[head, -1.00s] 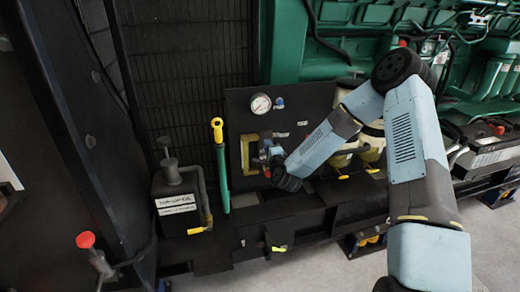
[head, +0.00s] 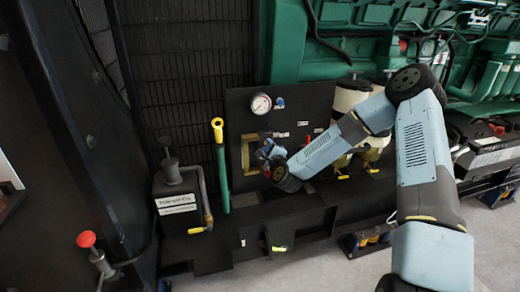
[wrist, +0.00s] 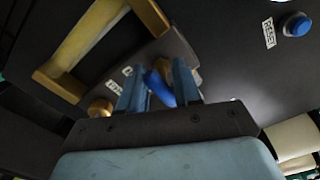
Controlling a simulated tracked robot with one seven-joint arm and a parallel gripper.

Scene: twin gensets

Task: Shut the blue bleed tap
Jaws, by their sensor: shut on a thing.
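The blue bleed tap (wrist: 161,84) shows in the wrist view as a blue handle between my two fingers, in front of the dark panel. My gripper (wrist: 158,88) is shut on this handle. Brass-coloured fittings show on either side of the fingers. In the head view my gripper (head: 267,152) is at the panel, just right of the yellow frame. There the tap is too small and too covered by my gripper to make out clearly.
The panel (head: 300,112) carries a round gauge (head: 261,103), a blue RESET button (wrist: 297,24) and a yellow frame (wrist: 60,78). A green lever with a yellow top (head: 221,165) stands left of it. Yellow-handled taps sit lower right. A black can (head: 176,198) stands further left.

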